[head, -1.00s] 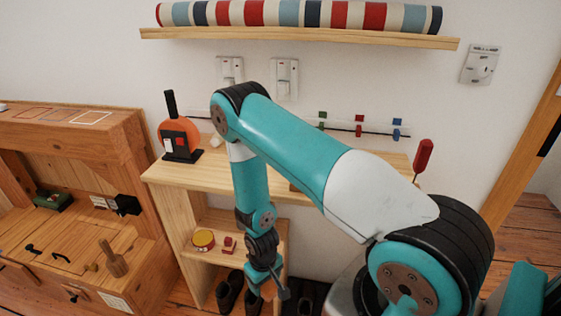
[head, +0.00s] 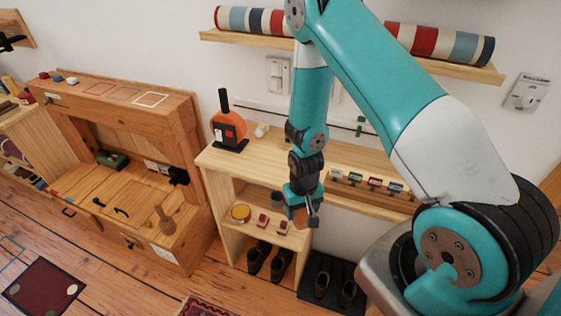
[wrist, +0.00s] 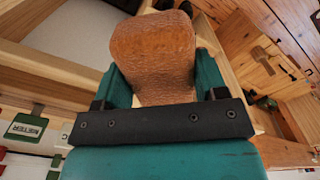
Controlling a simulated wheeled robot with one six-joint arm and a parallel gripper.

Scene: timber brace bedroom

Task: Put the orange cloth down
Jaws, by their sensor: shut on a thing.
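The orange cloth (wrist: 152,55) is a folded, textured, orange-brown bundle between the two teal fingers of my gripper (wrist: 160,78) in the wrist view. My gripper is shut on it. In the head view my gripper (head: 304,207) hangs downward in front of the wooden shelf unit (head: 232,168), and a small part of the cloth (head: 299,216) shows at its tip. The cloth appears held clear of any surface. Its far side is hidden.
A yellow-topped tin (head: 240,212) and small red items (head: 263,220) sit on the lower shelf. Dark shoes (head: 258,257) stand below. A wooden workbench (head: 150,215) is at left. Floor in front is partly clear.

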